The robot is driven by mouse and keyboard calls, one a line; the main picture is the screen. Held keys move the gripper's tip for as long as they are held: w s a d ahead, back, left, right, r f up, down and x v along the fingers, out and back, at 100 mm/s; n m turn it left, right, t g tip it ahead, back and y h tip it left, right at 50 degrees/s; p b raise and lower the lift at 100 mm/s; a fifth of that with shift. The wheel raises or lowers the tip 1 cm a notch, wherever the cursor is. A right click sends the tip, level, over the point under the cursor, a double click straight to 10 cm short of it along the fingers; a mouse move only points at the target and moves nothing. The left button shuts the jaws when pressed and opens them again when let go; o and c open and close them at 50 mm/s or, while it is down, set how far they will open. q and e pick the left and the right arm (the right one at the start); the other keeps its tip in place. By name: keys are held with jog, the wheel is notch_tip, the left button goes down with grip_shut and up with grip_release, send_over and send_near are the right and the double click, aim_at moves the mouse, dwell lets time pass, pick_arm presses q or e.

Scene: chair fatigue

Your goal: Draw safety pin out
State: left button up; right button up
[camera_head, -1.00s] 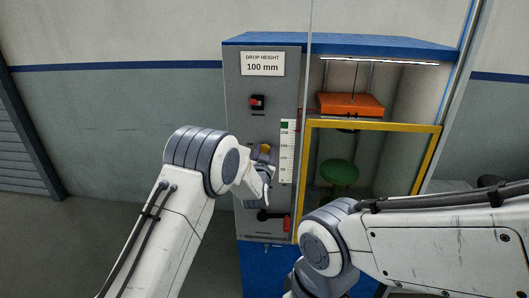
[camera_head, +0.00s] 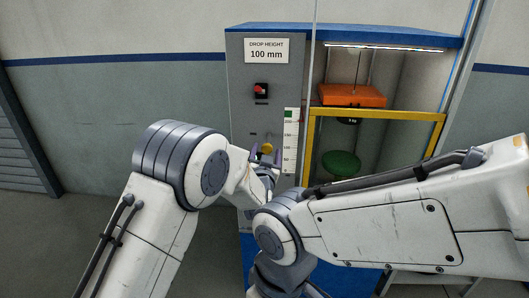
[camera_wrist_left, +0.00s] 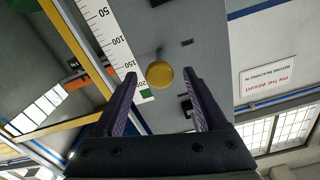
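A round yellow knob (camera_head: 267,149) stands out from the grey front panel of the drop machine; I cannot tell for sure whether it is the safety pin's head. In the left wrist view the knob (camera_wrist_left: 160,74) shows between the fingertips of my left gripper (camera_wrist_left: 158,80), with clear gaps on both sides. That gripper (camera_head: 266,156) is open and empty, its purple fingers pointing at the panel. An orange weight (camera_head: 352,95) hangs in the cabinet above a green round pad (camera_head: 341,163). My right gripper is out of view; its arm crosses in front of the lower panel.
A printed scale (camera_head: 290,140) runs beside the knob. A red switch (camera_head: 261,89) sits higher on the panel, under the drop height sign (camera_head: 266,50). A yellow frame (camera_head: 375,115) borders the cabinet opening. My right forearm is close to my left wrist.

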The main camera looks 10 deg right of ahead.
pick_arm(q)
jog(key=shift+w, duration=0.1)
jog(key=b+v, duration=0.3)
jog(key=v, duration=0.7)
jog(key=shift+s, duration=0.25)
jog(key=shift+a, duration=0.1)
